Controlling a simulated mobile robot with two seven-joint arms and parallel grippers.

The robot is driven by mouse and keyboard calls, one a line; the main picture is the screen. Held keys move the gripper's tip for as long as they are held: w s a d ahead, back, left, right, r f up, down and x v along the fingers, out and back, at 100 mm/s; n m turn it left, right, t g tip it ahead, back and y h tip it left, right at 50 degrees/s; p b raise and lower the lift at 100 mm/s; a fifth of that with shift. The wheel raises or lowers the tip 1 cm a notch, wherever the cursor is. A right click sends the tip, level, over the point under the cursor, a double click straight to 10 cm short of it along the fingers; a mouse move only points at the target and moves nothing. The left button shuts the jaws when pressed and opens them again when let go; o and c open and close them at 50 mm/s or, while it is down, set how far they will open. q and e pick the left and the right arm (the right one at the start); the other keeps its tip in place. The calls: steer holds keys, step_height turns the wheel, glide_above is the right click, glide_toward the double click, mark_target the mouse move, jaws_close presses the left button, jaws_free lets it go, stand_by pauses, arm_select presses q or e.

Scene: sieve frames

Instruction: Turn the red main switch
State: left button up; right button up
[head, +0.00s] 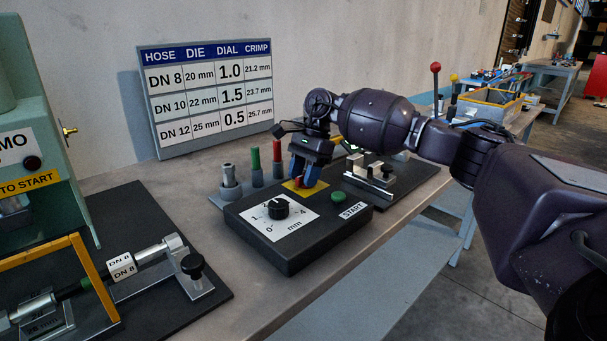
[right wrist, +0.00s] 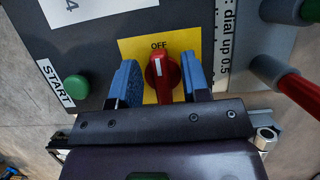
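The red main switch (right wrist: 164,72) sits on a yellow plate (right wrist: 131,46) marked OFF, on the dark control box (head: 296,252). Its white mark points toward the OFF label. My right gripper (head: 304,174) is over the yellow plate at the box's back edge. In the right wrist view, its two blue fingers stand on either side of the switch. A gap shows at the left finger; the right finger is very close, and I cannot tell if it touches. In the head view the gripper mostly hides the switch. My left gripper is out of view.
The box also carries a black dial (head: 278,208) and a green START button (head: 338,197). Upright green (head: 256,160) and red (head: 277,152) handles stand behind it. A metal fixture (head: 371,176) is at right, a green press (head: 30,110) at left.

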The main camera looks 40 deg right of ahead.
steer(key=v, duration=1)
steer(key=shift+d+r, duration=0.2)
steer(key=shift+r, duration=0.15)
stand_by(0.3)
